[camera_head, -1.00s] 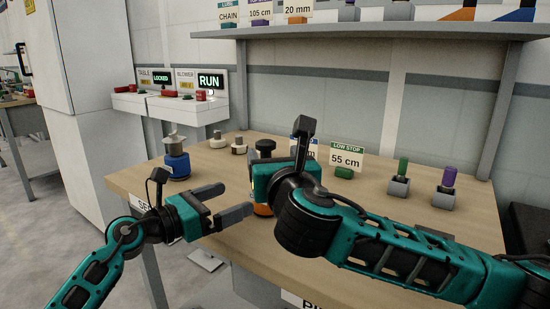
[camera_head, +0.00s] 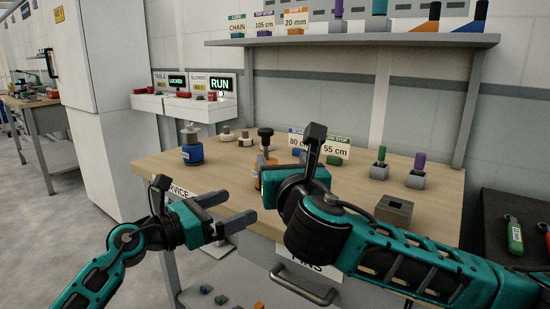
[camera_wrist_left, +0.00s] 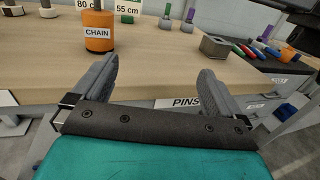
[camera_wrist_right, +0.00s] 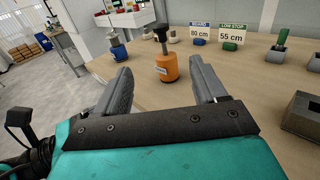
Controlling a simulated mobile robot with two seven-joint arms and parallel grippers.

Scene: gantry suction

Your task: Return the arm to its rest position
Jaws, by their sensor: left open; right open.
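My left gripper (camera_head: 245,209) is open and empty, in front of the bench's front edge. In the left wrist view its spread fingers (camera_wrist_left: 155,75) face the bench, with an orange cylinder labelled CHAIN (camera_wrist_left: 98,32) standing beyond them. My right gripper (camera_wrist_right: 163,68) is open; in the right wrist view the same orange cylinder (camera_wrist_right: 166,67), with a black knob on top, stands upright beyond the fingertips, apart from them. In the head view the right hand hides its own fingers and part of the cylinder (camera_head: 268,160).
The wooden bench (camera_head: 345,200) holds a blue cylinder (camera_head: 191,150), small knobs, signs, pins in grey holders and a hollow grey block (camera_head: 394,210). A shelf (camera_head: 350,40) hangs above the back. A dark surface with tools (camera_head: 490,225) is at right.

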